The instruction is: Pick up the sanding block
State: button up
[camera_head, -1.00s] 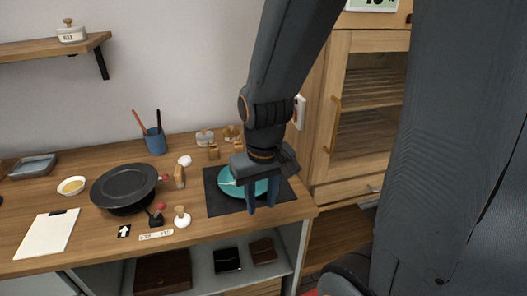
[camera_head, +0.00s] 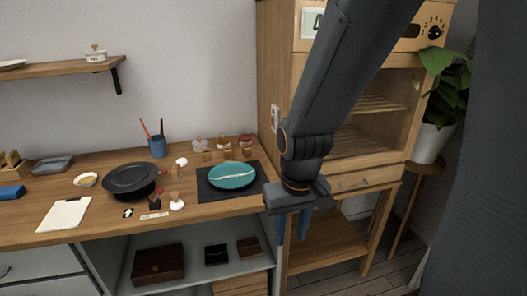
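My gripper (camera_head: 293,227) hangs with its fingers down, right of the workbench's front right corner. The two fingers are apart, with nothing visible between them. A blue block (camera_head: 11,192) lies on the bench at the far left edge of the view, partly cut off. It may be the sanding block, but I cannot tell for sure. My gripper is far to the right of it. A teal plate with a pale gold seam (camera_head: 231,176) sits on a dark mat (camera_head: 208,193) near the bench's right end, left of my gripper.
The wooden bench (camera_head: 105,216) also holds a black pan (camera_head: 130,181), a blue pen cup (camera_head: 157,148), a clipboard (camera_head: 64,214), a small bowl (camera_head: 85,180), a grey tray (camera_head: 52,164) and small tools. A wooden cabinet (camera_head: 280,98) and a plant (camera_head: 447,85) stand right.

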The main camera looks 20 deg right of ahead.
aim_at(246, 152)
jog(key=z, duration=0.05)
jog(key=i, duration=1)
jog(key=k, duration=1)
jog(key=z, duration=1.3)
jog(key=i, duration=0.65)
jog(key=u, duration=1.3)
